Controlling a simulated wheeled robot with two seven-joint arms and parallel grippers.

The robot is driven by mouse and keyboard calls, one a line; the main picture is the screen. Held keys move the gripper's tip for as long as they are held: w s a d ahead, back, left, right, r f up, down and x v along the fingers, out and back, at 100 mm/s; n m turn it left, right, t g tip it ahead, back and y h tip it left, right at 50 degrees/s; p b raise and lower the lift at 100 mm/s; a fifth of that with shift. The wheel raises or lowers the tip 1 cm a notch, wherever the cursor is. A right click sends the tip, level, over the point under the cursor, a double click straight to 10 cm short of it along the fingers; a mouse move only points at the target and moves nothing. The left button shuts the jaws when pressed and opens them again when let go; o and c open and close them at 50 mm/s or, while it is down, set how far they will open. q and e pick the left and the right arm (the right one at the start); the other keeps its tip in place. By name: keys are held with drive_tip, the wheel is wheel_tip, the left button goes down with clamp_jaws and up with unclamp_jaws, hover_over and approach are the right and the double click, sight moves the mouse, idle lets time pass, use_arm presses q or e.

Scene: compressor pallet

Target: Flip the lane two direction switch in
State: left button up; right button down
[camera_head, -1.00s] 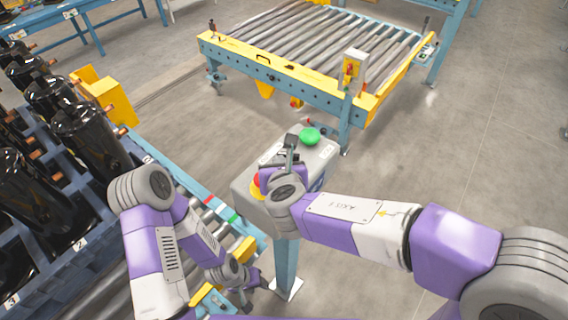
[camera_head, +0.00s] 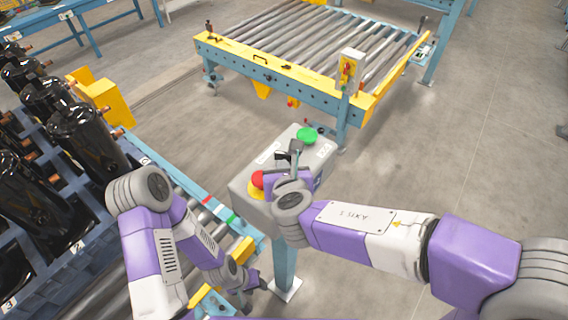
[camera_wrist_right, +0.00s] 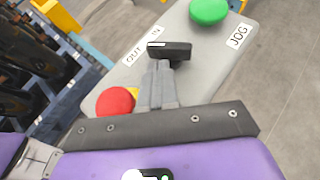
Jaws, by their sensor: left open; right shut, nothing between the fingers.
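A grey control box (camera_head: 240,188) on a blue post carries a black direction switch (camera_head: 282,155) between a green button (camera_head: 307,135) and a red button (camera_head: 258,179). In the right wrist view the switch (camera_wrist_right: 178,50) is a black bar with a white mark at its left end, near the OUT and IN labels (camera_wrist_right: 146,44). My right gripper (camera_wrist_right: 160,66) is shut and empty, its fingertips right at the switch; I cannot tell whether they touch it. My left gripper (camera_head: 248,284) is open and low, left of the post. No lane number is readable.
A roller conveyor (camera_head: 300,50) with a yellow frame stands behind, with a small switch box (camera_head: 350,68) on its near edge. Black compressors (camera_head: 85,140) stand on a blue pallet at the left. Open floor (camera_head: 480,150) lies to the right.

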drive_tip(key=s, duration=0.2)
drive_tip(key=s+r, duration=0.1)
drive_tip(key=s, duration=0.1)
drive_tip(key=shift+a, duration=0.25)
use_arm(q)
drive_tip(key=shift+s+r+p, duration=0.2)
drive_tip(key=shift+r+p, duration=0.3)
drive_tip(key=shift+p, duration=0.05)
drive_tip(key=shift+s+r+p, duration=0.2)
drive_tip(key=shift+r+p, duration=0.3)
use_arm(e)
drive_tip(key=a+v, duration=0.1)
drive_tip(key=v, duration=0.7)
drive_tip(key=shift+s+a, duration=0.3)
